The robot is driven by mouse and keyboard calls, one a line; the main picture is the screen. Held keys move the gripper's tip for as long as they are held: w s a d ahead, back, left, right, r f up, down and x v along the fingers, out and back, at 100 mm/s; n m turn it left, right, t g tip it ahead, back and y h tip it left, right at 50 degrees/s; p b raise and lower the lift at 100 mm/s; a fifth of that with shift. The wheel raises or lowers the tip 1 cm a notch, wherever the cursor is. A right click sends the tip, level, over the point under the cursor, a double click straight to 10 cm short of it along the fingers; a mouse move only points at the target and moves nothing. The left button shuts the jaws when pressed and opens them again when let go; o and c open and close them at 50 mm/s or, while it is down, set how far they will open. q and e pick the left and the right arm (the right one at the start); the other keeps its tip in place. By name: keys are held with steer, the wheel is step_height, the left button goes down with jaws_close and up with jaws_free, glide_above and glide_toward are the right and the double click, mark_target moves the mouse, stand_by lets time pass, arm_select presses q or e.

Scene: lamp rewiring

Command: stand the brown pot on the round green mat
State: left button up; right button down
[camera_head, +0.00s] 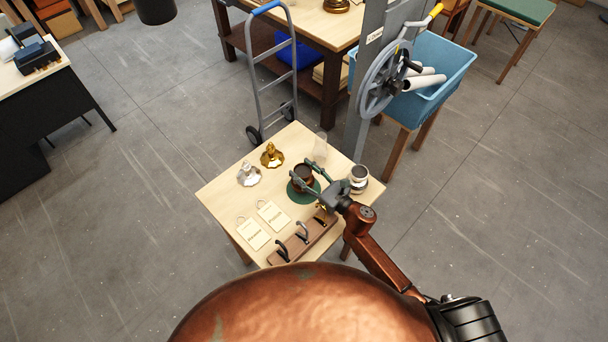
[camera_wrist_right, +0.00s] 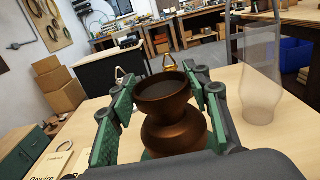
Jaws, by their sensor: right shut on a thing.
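The brown pot (camera_head: 304,177) is upright between the fingers of my right gripper (camera_head: 303,171), which is shut on it. In the right wrist view the pot (camera_wrist_right: 172,130) shows a wide rim, a narrow neck and a round belly, with green finger pads on both sides. The round green mat (camera_head: 299,197) lies on the light wooden table, directly under the pot and partly hidden by it and the gripper. I cannot tell whether the pot's base touches the mat. My left gripper is not in view.
On the small table (camera_head: 216,192) stand a silver piece (camera_head: 249,175), a gold piece (camera_head: 272,156), a clear glass chimney (camera_head: 320,145) and a pale pot (camera_head: 359,174). Two tags and a hook rack (camera_head: 303,240) lie at the front. A grey post with a wheel (camera_head: 384,80) stands behind.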

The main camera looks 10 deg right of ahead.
step_height(320, 180, down, 2)
steer(key=shift+f, duration=0.1)
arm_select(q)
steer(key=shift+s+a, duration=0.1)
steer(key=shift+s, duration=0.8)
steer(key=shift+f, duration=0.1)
arm_select(e)
steer(key=shift+f, duration=0.15)
steer(key=c, duration=1.5)
jaws_free()
steer(key=shift+s+f, duration=0.1)
steer(key=o, duration=0.4)
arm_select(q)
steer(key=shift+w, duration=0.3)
